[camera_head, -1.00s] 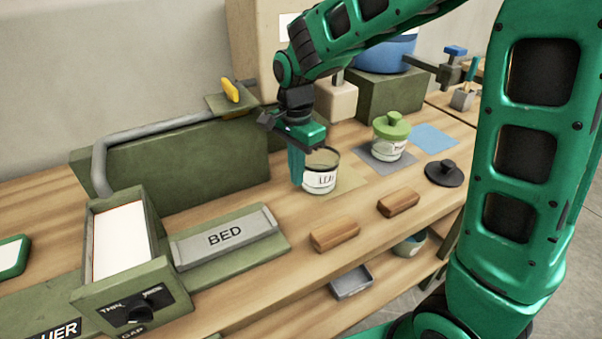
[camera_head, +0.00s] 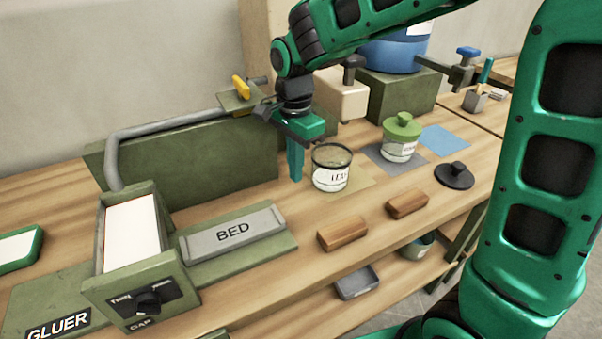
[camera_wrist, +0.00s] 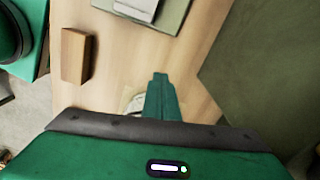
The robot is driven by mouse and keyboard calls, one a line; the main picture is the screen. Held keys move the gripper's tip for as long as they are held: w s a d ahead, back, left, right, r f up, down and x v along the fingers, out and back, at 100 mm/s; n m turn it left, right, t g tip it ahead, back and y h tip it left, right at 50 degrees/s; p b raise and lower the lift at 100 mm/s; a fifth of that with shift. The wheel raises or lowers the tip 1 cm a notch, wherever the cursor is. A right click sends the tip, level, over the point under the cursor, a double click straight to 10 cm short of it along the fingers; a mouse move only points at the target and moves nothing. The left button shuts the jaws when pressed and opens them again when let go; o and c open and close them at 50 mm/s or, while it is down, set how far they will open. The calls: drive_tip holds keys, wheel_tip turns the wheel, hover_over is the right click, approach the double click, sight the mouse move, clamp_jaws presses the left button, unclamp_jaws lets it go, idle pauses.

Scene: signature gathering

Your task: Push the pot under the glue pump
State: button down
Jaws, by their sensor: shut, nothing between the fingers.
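A beige block with a dark knob (camera_head: 342,97) stands behind the pot and looks like the glue pump. My arm hides part of it.
A green-lidded pot (camera_head: 400,148) on a grey mat and a black lid (camera_head: 455,176) are to the right. Two wooden blocks (camera_head: 343,233) (camera_head: 407,205) lie in front. The gluer's bed (camera_head: 233,232) is left, with a green wall (camera_head: 190,165) behind.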

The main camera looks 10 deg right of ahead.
wheel_tip(320, 180, up, 8)
drive_tip(key=shift+f, duration=0.2)
